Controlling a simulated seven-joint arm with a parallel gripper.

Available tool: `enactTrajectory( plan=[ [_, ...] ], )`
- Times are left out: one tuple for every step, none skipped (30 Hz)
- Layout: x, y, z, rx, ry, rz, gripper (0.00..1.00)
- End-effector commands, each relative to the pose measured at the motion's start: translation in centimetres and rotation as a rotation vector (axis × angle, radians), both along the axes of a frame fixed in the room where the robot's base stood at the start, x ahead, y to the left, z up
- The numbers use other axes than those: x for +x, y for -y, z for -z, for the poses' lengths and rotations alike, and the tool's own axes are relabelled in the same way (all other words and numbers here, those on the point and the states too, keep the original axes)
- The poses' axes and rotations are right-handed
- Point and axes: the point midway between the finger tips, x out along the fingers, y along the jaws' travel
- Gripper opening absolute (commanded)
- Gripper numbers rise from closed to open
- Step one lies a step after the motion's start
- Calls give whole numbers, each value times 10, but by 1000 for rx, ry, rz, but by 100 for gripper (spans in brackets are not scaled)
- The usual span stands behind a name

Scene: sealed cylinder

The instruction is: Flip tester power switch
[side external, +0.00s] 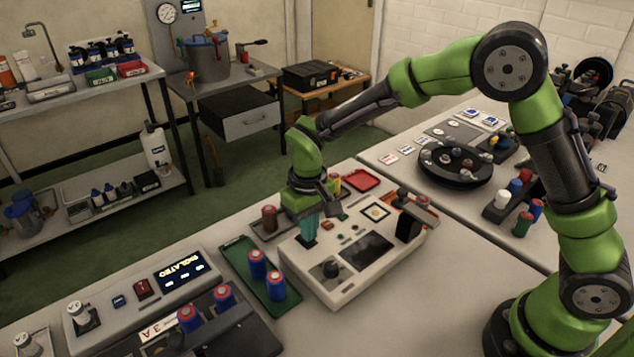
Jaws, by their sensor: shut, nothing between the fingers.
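My gripper (308,240) points down over the console's left back corner. Its teal fingers are shut with nothing between them. The tips are at or just above a small dark part there; I cannot tell whether they touch it. The fingers hide most of that part, so I cannot make out a power switch or its position.
Left of the console, a green tray (240,262) holds blue cylinders with red tops (258,265). A grey unit has a red rocker (142,288) and a lit display (180,271). A black clamp-like part (408,222) rises at the console's right. Bench front right is clear.

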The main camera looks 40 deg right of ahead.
Motion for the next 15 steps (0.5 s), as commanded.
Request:
enactTrajectory(
  plan=[
    [0,0,1,0,-1,0,0],
    [0,0,1,0,0,0,0],
    [0,0,2,0,0,0,0],
    [0,0,2,0,0,0,0],
    [0,0,3,0,0,0,0],
    [0,0,4,0,0,0,0],
    [0,0,4,0,0,0,0],
    [0,0,4,0,0,0,0],
    [0,0,5,0,0,0,0],
    [0,0,6,0,0,0,0],
    [0,0,6,0,-1,0,0],
    [0,0,7,0,-1,0,0],
    [0,0,7,0,-1,0,0],
    [0,0,7,0,0,0,0],
    [0,0,7,0,0,0,0]
  ],
)
